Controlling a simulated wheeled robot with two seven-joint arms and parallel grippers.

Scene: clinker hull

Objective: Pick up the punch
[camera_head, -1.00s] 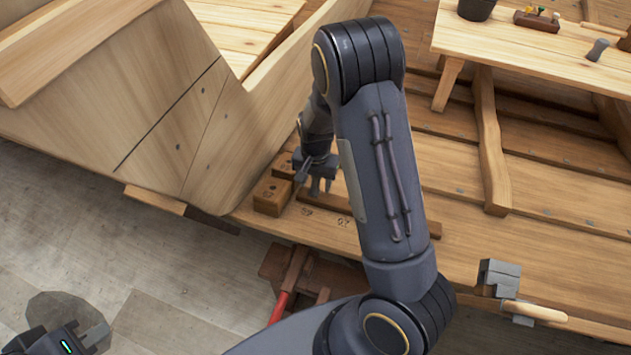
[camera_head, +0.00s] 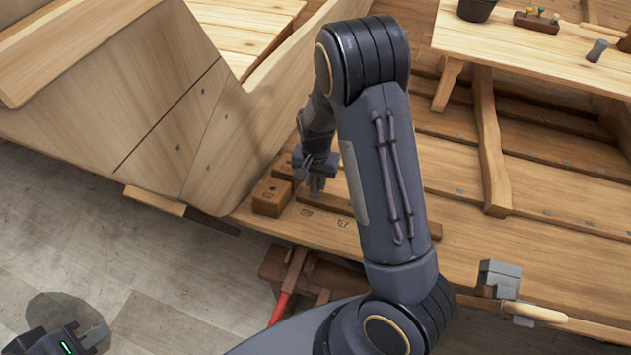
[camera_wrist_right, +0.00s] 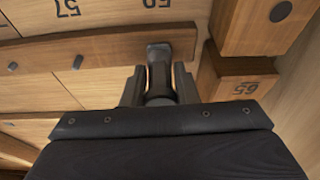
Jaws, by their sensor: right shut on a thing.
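In the right wrist view a dark grey tool with a flared end (camera_wrist_right: 158,52), apparently the punch, sits between the two fingers of my right gripper (camera_wrist_right: 159,88). The gripper is shut on it. In the head view my right gripper (camera_head: 316,184) is over the plank edge by the numbered wooden blocks, and the tool cannot be told apart from the fingers there. My left gripper (camera_head: 97,337) is at the lower left over the floor, partly cut off; whether it is open or shut does not show.
A bench (camera_head: 500,36) at upper right carries a black pot (camera_head: 477,9), a small rack (camera_head: 537,20) and a grey tool (camera_head: 597,50).

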